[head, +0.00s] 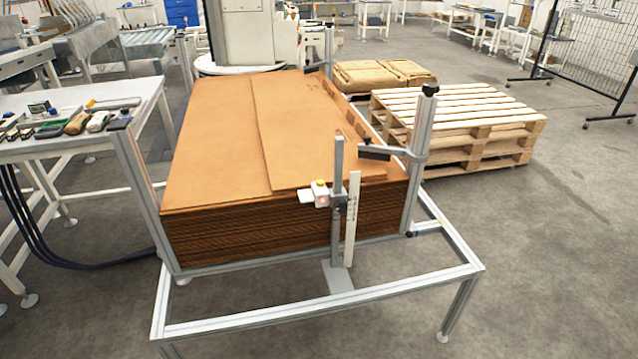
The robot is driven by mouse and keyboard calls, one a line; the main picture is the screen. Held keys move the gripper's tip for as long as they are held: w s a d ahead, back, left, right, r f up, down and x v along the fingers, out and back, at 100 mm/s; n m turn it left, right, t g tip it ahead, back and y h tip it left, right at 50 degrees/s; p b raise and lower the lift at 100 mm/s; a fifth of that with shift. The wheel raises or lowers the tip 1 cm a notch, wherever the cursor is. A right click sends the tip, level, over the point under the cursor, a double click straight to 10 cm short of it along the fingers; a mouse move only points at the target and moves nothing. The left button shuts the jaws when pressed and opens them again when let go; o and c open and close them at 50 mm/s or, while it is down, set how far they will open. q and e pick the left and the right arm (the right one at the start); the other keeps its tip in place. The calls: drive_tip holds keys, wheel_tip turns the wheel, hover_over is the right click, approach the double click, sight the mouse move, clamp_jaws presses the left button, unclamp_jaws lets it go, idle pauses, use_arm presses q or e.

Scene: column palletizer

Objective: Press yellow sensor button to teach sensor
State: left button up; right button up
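A small white sensor (321,196) is clamped on an upright metal post (338,225) at the front of the cardboard stack. A yellow button (319,183) shows on top of the sensor, and a small reddish spot shows on its front face. A white ruler-like strip (352,220) stands just right of the post. Neither of my grippers is in view, and nothing touches the sensor.
A tall stack of flat cardboard (220,140) sits in an aluminium frame (400,288) with corner uprights. A table with tools (150,90) stands at the left. Wooden pallets (455,110) stand behind right. The floor at the right is clear.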

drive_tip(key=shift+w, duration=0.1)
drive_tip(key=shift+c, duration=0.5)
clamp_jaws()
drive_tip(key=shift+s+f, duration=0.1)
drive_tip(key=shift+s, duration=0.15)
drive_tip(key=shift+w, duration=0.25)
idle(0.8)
